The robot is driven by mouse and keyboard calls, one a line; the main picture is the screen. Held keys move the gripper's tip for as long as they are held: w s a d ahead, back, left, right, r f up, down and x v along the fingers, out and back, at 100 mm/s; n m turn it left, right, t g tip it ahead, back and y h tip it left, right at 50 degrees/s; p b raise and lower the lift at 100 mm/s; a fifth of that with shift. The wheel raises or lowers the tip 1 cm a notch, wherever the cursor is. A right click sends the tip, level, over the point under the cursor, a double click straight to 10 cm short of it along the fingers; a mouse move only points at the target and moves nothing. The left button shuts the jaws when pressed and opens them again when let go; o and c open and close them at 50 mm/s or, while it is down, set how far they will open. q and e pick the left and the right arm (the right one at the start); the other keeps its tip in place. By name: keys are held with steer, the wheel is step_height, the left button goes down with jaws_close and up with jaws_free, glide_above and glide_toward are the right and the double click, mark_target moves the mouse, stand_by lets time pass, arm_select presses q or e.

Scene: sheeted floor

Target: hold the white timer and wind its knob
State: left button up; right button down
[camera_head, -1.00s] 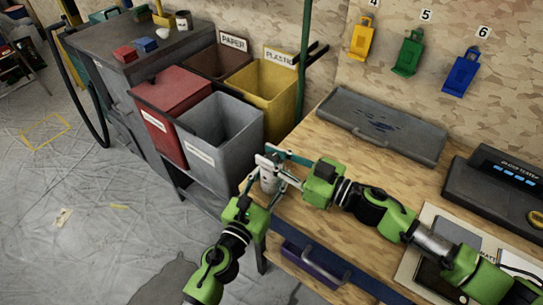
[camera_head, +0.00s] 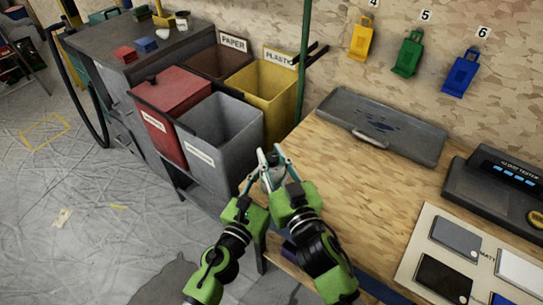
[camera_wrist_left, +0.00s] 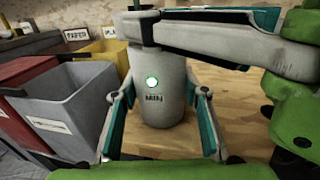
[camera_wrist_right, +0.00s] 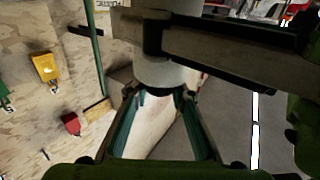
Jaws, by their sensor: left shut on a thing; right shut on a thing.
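The white timer (camera_wrist_left: 162,90) stands upright at the front left corner of the wooden bench, with a lit green-white spot and "MIN" marking facing my left wrist. In the head view it is mostly hidden between the grippers. My left gripper (camera_head: 262,181) is shut around the timer's body, one finger on each side in the left wrist view. My right gripper (camera_head: 272,160) is shut at the timer's top, and its fingers cross over the dark knob (camera_wrist_left: 142,28) in the left wrist view. The right wrist view shows the timer's pale body (camera_wrist_right: 165,75) close up; the knob contact is partly hidden.
Left of the bench stand an open grey bin (camera_head: 225,160), a red bin (camera_head: 165,125) and a yellow bin (camera_head: 275,95). A grey tray (camera_head: 410,140) and a black tester (camera_head: 505,185) sit on the bench. The middle of the bench is clear.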

steer(key=shift+r+m+h, duration=0.1)
steer(key=shift+m+h, duration=0.2)
steer(key=shift+h, duration=0.3)
steer(key=c, duration=1.7)
jaws_free()
steer(key=shift+d, duration=0.1)
steer(key=v, duration=1.2)
steer(key=shift+f, duration=0.25)
